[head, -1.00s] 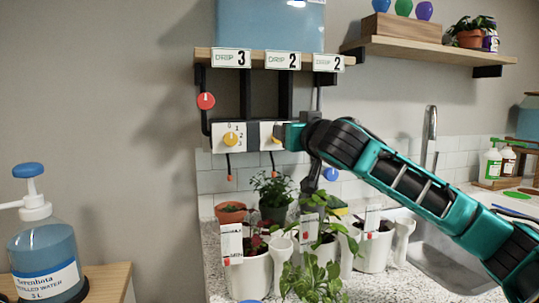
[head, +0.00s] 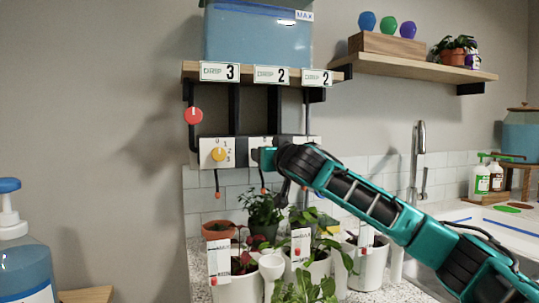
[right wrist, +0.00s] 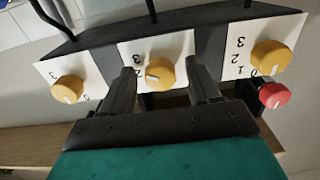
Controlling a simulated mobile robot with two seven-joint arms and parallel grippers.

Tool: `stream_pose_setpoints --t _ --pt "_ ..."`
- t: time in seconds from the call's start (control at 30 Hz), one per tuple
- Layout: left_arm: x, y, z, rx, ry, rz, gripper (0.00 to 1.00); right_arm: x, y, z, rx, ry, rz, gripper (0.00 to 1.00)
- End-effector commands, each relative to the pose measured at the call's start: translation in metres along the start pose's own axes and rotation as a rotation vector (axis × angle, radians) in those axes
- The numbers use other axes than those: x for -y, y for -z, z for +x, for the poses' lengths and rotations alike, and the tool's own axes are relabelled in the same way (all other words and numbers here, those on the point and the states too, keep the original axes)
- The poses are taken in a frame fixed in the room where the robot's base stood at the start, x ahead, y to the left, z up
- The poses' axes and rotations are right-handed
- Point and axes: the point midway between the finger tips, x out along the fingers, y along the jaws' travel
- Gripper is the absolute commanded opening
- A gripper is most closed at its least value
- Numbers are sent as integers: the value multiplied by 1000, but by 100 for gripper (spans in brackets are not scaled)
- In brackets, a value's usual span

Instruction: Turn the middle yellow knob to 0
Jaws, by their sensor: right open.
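The middle yellow knob (right wrist: 160,72) sits on a white dial plate in the right wrist view, which shows the dials upside down. A pale mark shows on its face, but I cannot tell which number it points to. My right gripper (right wrist: 164,80) is open, with one finger on either side of this knob; contact is not clear. In the head view my right gripper (head: 262,158) covers most of the middle dial plate (head: 258,142) and hides the knob. My left gripper is not in view.
The yellow knob (head: 219,154) to the left and another yellow knob (right wrist: 67,89) flank the middle one. A red knob (head: 193,116) is close by. A shelf (head: 192,73) with a water tank (head: 258,40) is above; potted plants (head: 237,285) stand below.

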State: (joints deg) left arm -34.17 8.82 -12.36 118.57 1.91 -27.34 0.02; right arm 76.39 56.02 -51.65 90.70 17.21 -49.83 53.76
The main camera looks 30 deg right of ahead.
Motion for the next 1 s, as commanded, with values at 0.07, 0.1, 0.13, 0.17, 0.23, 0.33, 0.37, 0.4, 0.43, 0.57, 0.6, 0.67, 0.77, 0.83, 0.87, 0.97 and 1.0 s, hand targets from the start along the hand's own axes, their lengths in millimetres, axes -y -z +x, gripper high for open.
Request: stream_pose_setpoints --t 0.07,0.1,0.13,0.17,0.23,0.33,0.37,0.4,0.43,0.57,0.6,0.67,0.77,0.83,0.87,0.97,1.0 --pt "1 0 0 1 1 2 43 0 0 2 0 -1 0 61" --pt "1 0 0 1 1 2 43 0 0 2 0 -1 0 61" --pt "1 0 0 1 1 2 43 0 0 2 0 -1 -1 61" --pt "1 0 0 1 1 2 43 0 0 2 0 -1 0 61" --pt "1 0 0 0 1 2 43 0 0 2 0 -1 0 61" --pt "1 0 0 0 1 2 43 0 0 2 0 -1 0 57" --pt "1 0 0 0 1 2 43 0 0 2 0 0 0 55" --pt "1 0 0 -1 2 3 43 0 0 2 0 0 0 51" --pt "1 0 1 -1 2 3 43 0 0 2 0 0 0 48" --pt "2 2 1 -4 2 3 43 0 0 2 0 -1 0 35" --pt "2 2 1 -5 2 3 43 0 0 2 0 -1 0 32" --pt "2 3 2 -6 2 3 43 0 0 2 0 -1 0 26" --pt "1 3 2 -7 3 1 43 0 0 2 0 -1 0 16" --pt "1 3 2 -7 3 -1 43 0 0 2 0 -1 0 10" --pt "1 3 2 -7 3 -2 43 0 0 2 0 -1 0 7" --pt "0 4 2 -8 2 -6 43 0 0 2 0 -1 -1 5" --pt "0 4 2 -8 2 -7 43 0 0 2 0 -1 -3 5"
